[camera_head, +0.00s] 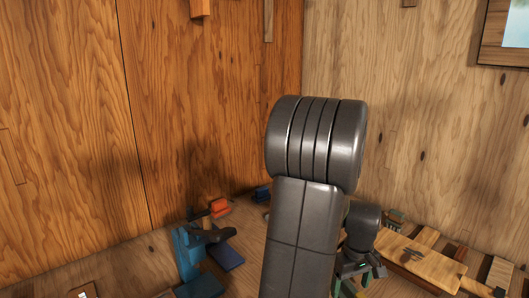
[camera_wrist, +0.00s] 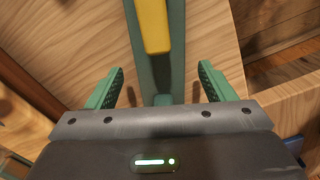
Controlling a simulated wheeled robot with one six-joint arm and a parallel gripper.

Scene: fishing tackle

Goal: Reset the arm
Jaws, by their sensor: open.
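My gripper (camera_wrist: 160,85) is open, with its two green ribbed fingers spread apart in the wrist view. A long green object with a yellow part (camera_wrist: 153,25) lies between and beyond the fingers, with a gap on each side. I cannot tell what it is or how far below the fingers it is. In the head view my gripper (camera_head: 358,284) is low, right of centre, partly hidden behind my own dark arm. Its green fingertips show near the bottom edge.
A blue device (camera_head: 187,252) with a dark top stands on the wooden bench at left. An orange piece (camera_head: 220,207) and a small blue item (camera_head: 262,193) lie near the back wall. A pale wooden board (camera_head: 428,267) lies right of my gripper. Wooden walls close off the back corner.

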